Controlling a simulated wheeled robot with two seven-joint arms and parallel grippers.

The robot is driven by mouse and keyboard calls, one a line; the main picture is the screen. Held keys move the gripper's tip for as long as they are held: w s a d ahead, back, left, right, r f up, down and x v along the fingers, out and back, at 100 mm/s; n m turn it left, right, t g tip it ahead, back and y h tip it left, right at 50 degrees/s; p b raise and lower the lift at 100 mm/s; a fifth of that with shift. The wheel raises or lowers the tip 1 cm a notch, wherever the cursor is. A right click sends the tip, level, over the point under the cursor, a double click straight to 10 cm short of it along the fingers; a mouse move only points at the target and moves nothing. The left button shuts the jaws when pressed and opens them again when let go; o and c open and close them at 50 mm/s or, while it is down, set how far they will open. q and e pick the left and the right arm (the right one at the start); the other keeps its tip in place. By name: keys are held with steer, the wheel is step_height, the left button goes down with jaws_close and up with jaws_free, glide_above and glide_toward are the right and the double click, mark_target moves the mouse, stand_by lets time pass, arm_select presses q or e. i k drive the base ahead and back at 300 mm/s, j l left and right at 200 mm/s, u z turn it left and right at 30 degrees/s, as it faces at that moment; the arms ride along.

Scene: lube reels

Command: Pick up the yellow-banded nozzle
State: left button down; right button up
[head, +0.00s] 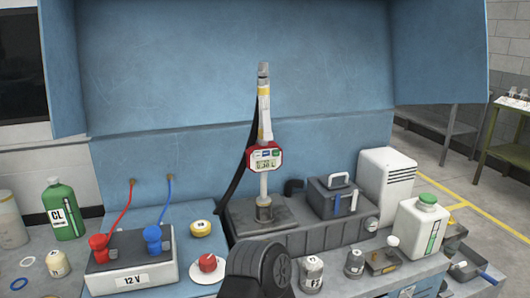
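The yellow-banded nozzle (264,103) stands upright at the centre of the bench. It has a grey tip, yellow bands on a pale upper tube and a red-framed meter (265,158) with a small display. Its lower stem goes down into a dark round holder (264,212) on a grey block. A black hose (237,180) hangs along its left side. Neither of my grippers shows any fingers in the head view, and nothing is seen touching the nozzle.
A dark rounded part, probably mine, covers the front centre. Left are a 12 V box (133,277) with red and blue clamps and a green bottle (63,212). Right are a handled grey box (337,196), a white jug (418,228) and several small containers. A blue panel rises behind.

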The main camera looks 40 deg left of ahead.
mark_target(267, 163)
steer(key=u, duration=1.3)
